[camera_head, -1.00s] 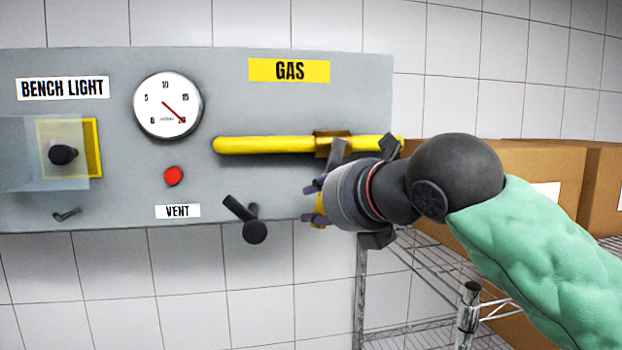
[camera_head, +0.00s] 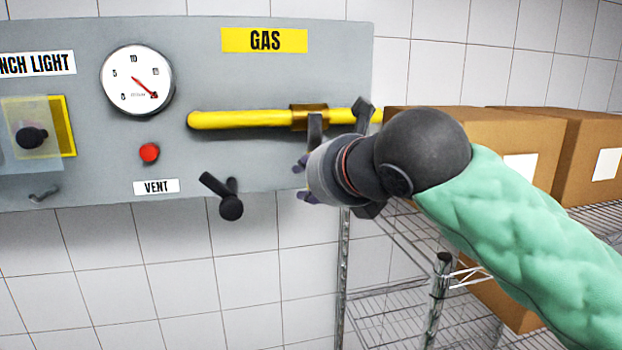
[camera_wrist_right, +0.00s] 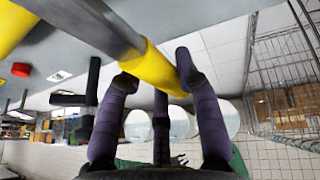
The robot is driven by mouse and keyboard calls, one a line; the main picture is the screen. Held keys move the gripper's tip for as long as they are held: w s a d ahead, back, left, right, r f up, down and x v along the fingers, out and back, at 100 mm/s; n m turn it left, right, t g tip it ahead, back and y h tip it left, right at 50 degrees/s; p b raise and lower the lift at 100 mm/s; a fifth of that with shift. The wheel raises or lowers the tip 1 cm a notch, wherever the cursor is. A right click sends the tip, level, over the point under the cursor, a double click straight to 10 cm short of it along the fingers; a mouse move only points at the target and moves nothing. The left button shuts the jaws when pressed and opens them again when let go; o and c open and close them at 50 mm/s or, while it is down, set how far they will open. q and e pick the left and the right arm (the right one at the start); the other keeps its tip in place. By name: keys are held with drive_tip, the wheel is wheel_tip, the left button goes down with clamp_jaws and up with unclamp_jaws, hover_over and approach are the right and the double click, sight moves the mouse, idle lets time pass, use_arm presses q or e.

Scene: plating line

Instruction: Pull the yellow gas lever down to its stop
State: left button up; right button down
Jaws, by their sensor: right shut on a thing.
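The yellow gas lever (camera_wrist_right: 152,66) shows in the right wrist view as a grey bar with a yellow sleeve. My right gripper (camera_wrist_right: 156,72) has its fingers on both sides of the sleeve and is shut on it. In the head view, my right gripper (camera_head: 306,180) is just below the brass valve (camera_head: 309,117) on the yellow pipe (camera_head: 245,120), under the GAS label (camera_head: 265,40). There the gripper and wrist hide most or all of the lever. My left gripper is not in view.
The grey panel (camera_head: 270,75) also carries a gauge (camera_head: 138,80), a red button (camera_head: 149,153), a black VENT handle (camera_head: 230,206) and a covered bench light switch (camera_head: 32,138). A wire shelf (camera_head: 390,325) with cardboard boxes (camera_head: 500,125) stands right of my wrist.

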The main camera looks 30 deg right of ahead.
drive_tip(key=c, duration=0.8)
unclamp_jaws()
drive_tip(key=shift+f, duration=0.15)
drive_tip(key=shift+c, duration=0.2)
drive_tip(key=shift+d, duration=0.1)
drive_tip(key=v, duration=1.2)
drive_tip(key=shift+d, duration=0.1)
